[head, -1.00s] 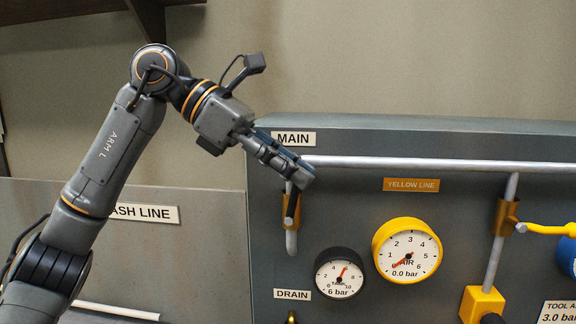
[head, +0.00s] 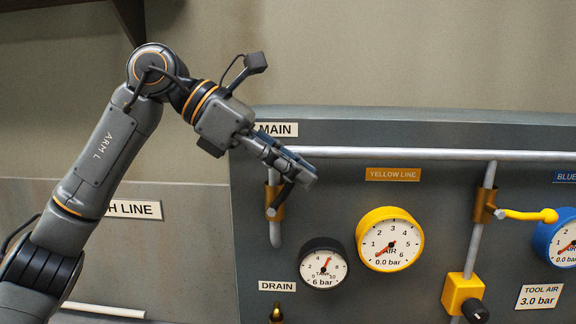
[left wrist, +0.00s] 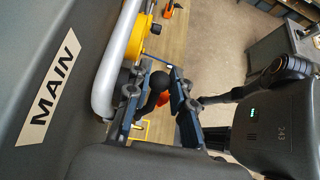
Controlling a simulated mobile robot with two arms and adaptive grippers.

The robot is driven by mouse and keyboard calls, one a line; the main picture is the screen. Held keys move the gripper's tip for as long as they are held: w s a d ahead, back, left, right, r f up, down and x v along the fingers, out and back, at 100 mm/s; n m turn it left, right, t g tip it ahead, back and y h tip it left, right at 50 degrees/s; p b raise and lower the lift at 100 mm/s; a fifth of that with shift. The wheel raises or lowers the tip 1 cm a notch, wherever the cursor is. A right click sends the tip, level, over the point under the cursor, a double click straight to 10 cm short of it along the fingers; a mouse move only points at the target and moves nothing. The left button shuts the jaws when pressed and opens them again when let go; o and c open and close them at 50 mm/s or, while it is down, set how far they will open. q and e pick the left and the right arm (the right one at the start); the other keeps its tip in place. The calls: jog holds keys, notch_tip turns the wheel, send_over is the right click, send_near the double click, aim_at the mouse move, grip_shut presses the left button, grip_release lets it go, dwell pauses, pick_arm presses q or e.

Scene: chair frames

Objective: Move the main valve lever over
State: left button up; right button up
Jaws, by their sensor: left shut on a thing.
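The main valve (head: 274,203) is a brass body on a grey pipe below the MAIN label (head: 277,129). Its dark lever (head: 283,195) slants up and right from the valve body to my left gripper's fingertips. My left gripper (head: 300,175) reaches in from the upper left and is shut on the lever's end; the fingers hide that end. In the left wrist view, the left gripper (left wrist: 155,105) shows a dark rounded piece between its fingers; the MAIN label (left wrist: 52,84) is at the left. My right gripper is not in view.
A grey horizontal pipe (head: 400,154) runs along the panel just behind the fingers. A black tank gauge (head: 323,264) and a yellow gauge (head: 390,239) sit below right. A yellow lever (head: 527,215) sticks out farther right. The wall above the panel is clear.

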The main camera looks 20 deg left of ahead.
pick_arm(q)
jog(key=shift+x, duration=0.8)
jog(key=shift+f, duration=0.1)
jog(key=shift+d+f+b, duration=0.5)
jog(key=shift+f+b, duration=0.05)
jog(key=shift+f, duration=0.05)
jog(key=shift+w+d+f, duration=0.1)
jog(key=shift+d+f, duration=0.05)
jog(key=shift+d, duration=0.1)
jog(key=shift+c, duration=0.2)
jog(key=shift+w+d+f+b, duration=0.1)
jog(key=shift+d+f+b, duration=0.2)
jog(key=shift+f, duration=0.2)
jog(key=shift+d+f+b, duration=0.2)
jog(key=shift+f+b, duration=0.2)
jog(key=shift+f, duration=0.1)
jog(key=shift+c, duration=0.2)
jog(key=shift+f, duration=0.1)
